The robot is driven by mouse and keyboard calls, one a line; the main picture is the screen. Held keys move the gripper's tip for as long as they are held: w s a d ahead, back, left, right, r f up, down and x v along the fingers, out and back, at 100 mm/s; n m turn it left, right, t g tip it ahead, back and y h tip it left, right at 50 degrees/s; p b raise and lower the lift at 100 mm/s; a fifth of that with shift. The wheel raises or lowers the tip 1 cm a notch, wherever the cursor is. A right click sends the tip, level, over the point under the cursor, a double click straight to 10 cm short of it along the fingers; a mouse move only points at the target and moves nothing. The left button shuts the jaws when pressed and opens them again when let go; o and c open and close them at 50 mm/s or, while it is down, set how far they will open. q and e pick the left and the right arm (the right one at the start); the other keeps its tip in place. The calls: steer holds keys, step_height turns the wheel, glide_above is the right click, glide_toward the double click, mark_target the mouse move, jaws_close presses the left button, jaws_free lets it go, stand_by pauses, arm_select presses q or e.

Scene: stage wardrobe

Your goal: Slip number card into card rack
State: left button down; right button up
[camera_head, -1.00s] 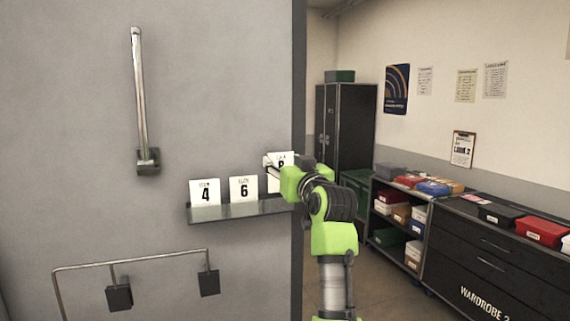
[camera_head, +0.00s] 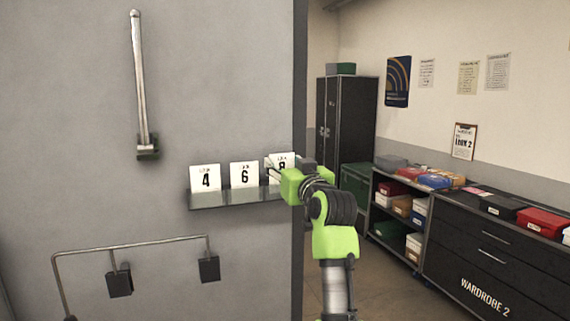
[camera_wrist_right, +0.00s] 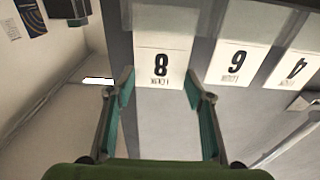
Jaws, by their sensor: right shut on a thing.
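The white number card 8 (camera_wrist_right: 160,65) is between the fingertips of my right gripper (camera_wrist_right: 158,88), which is shut on it. In the head view this card (camera_head: 282,158) is partly hidden by the green gripper (camera_head: 280,178). The card is at the right end of the card rack (camera_head: 225,199), a dark narrow ledge on the grey wall. My left gripper is out of view.
A metal bar (camera_head: 140,80) is fixed to the grey wall (camera_head: 220,80) above left, and a rail frame with dark blocks (camera_head: 130,246) stands below. The wall ends just right of the rack. Shelves (camera_head: 398,215) and dark drawers (camera_head: 490,245) stand farther right.

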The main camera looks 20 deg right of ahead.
steer(key=o, duration=0.8)
